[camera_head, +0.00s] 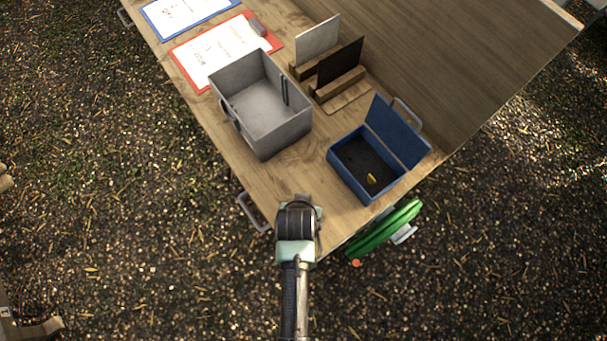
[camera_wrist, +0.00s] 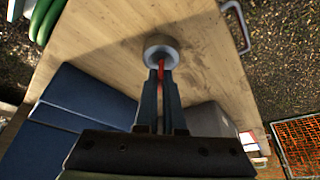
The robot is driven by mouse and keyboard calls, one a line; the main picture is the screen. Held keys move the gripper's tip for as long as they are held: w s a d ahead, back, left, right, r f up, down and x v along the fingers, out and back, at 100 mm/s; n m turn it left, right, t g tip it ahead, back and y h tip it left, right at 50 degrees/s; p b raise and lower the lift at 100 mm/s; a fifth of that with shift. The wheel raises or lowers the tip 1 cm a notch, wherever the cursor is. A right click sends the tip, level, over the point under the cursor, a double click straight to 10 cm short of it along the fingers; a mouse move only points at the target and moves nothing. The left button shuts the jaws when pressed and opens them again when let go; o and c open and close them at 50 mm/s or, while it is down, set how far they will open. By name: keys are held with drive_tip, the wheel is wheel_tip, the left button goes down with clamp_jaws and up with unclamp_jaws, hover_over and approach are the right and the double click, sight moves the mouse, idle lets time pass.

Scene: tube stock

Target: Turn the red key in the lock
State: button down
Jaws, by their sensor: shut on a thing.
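The lock (camera_wrist: 161,47) is a round grey cylinder on the wooden table in the wrist view. The red key (camera_wrist: 161,69) shows as a thin red strip between my fingers, its far end at the lock's near face. I cannot tell how deep it sits or how far it is turned. My gripper (camera_wrist: 163,78) is shut on the key, just in front of the lock. In the head view my gripper (camera_head: 298,205) is over the table's near edge, and my wrist hides the key and most of the lock.
An open blue box (camera_head: 336,171) with a small yellow item inside stands right of my gripper. A grey open bin (camera_head: 286,134) stands behind. A green coiled hose (camera_head: 384,229) hangs at the table's right end.

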drive_tip(key=n+y+p, duration=0.1)
drive_tip(key=n, duration=0.1)
drive_tip(key=shift+r+n, duration=0.1)
drive_tip(key=shift+n, duration=0.2)
drive_tip(key=shift+n+y, duration=0.4)
drive_tip(key=shift+n, duration=0.7)
drive_tip(key=shift+n+y, duration=0.3)
drive_tip(key=shift+n, duration=0.5)
drive_tip(key=n+y, duration=0.1)
drive_tip(key=n, duration=0.1)
drive_tip(key=n+g+b, duration=0.1)
drive_tip(key=n, duration=0.2)
drive_tip(key=shift+g+y, duration=0.3)
drive_tip(key=shift+y, duration=0.1)
drive_tip(key=shift+m+p, duration=0.4)
drive_tip(key=shift+p, duration=0.05)
drive_tip(key=shift+m+t+h+p, duration=0.4)
drive_tip(key=shift+m+t, duration=0.1)
drive_tip(key=shift+m, duration=0.4)
